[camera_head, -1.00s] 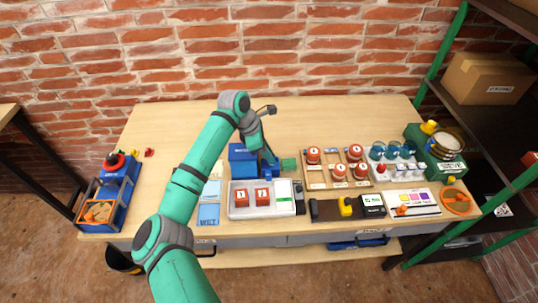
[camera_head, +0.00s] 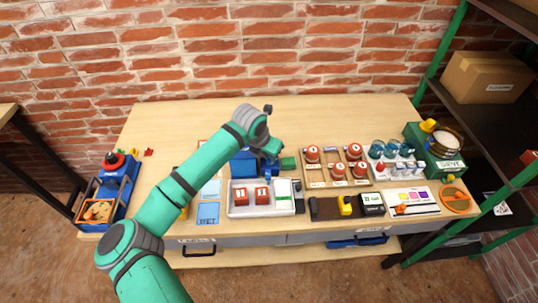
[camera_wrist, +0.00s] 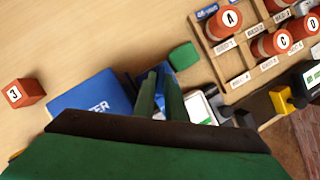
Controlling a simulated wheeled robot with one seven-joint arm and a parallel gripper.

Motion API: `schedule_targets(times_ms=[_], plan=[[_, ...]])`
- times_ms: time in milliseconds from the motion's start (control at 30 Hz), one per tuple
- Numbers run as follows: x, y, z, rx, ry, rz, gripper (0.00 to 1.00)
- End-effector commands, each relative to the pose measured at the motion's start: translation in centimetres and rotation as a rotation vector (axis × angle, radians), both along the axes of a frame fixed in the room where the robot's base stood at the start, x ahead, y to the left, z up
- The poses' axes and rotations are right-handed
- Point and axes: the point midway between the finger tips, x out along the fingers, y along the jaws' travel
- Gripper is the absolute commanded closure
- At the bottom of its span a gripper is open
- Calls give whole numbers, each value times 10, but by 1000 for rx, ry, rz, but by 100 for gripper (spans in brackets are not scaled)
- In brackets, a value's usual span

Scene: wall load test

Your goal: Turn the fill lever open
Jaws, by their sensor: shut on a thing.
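A blue box whose visible letters read "TER" (camera_wrist: 92,103) stands on the table; it also shows in the head view (camera_head: 242,163). A small blue fitting (camera_head: 271,172) is at its right side, and a green block (camera_head: 288,163) is just right of that. My gripper (camera_wrist: 161,76) points down at this fitting, with its two green fingers close together. It is shut on a small blue part between the fingertips, which I take to be the fill lever. The fingers hide most of it, so its angle cannot be told. In the head view my gripper (camera_head: 270,158) is partly hidden by my wrist.
A white tray (camera_head: 238,209) with two red blocks is in front. A red block (camera_wrist: 22,93) lies left of the box in the wrist view. The table's back is clear.

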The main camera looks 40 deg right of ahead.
Motion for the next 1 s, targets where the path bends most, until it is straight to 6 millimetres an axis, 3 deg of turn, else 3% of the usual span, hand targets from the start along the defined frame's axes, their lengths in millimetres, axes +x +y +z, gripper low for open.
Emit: schedule_targets(times_ms=[500, 1000], plan=[[-4, -3, -1, 1, 1, 444, 100], [-4, -4, -1, -1, 1, 637, 100]])
